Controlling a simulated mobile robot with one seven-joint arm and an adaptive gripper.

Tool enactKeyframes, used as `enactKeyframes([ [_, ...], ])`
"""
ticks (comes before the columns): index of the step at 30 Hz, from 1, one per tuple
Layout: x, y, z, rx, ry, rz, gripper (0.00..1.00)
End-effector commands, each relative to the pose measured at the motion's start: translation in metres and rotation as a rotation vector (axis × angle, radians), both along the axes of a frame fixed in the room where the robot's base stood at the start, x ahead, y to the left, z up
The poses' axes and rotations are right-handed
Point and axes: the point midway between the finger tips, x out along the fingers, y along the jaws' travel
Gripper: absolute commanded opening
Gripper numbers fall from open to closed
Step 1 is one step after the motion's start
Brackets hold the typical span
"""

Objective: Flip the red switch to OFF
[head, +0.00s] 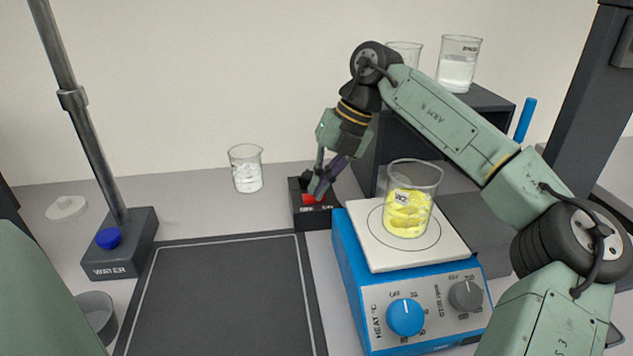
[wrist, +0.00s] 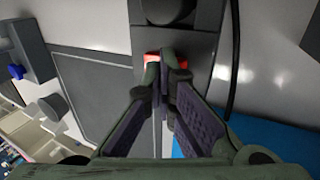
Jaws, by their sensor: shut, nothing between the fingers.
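The red switch (head: 309,199) sits on a dark box (head: 312,219) behind the blue hotplate's left corner, in the head view. Its lettering is too small to read surely, so I cannot tell its position. My gripper (head: 318,190) is shut and empty, with its fingertips down at the switch. In the wrist view the red switch (wrist: 151,57) shows at the left of and behind my shut fingertips (wrist: 164,58), which hide part of it. I cannot tell whether the fingertips touch it.
A blue hotplate (head: 350,270) carries a beaker of yellow material (head: 408,212). A beaker with white contents (head: 246,170) stands left of the switch box. A dark shelf (head: 478,98) holds beakers behind. A dark mat (head: 225,300) in front is clear. A stand marked WATER (head: 125,262) is at left.

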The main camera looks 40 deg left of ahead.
Motion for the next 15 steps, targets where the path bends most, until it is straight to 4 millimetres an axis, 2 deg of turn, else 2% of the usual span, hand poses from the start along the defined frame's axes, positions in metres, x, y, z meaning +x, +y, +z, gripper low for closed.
enactKeyframes([
  [5,-0.001,0.000,0.008,-0.001,-0.001,0.000,0.00],
  [8,-0.002,-0.001,0.023,0.000,-0.001,0.001,0.00],
  [12,-0.006,-0.002,0.053,-0.001,-0.002,0.002,0.00],
  [13,-0.005,-0.001,0.051,0.001,-0.004,0.000,0.00],
  [15,-0.004,-0.002,0.066,0.003,-0.005,0.000,0.00],
])
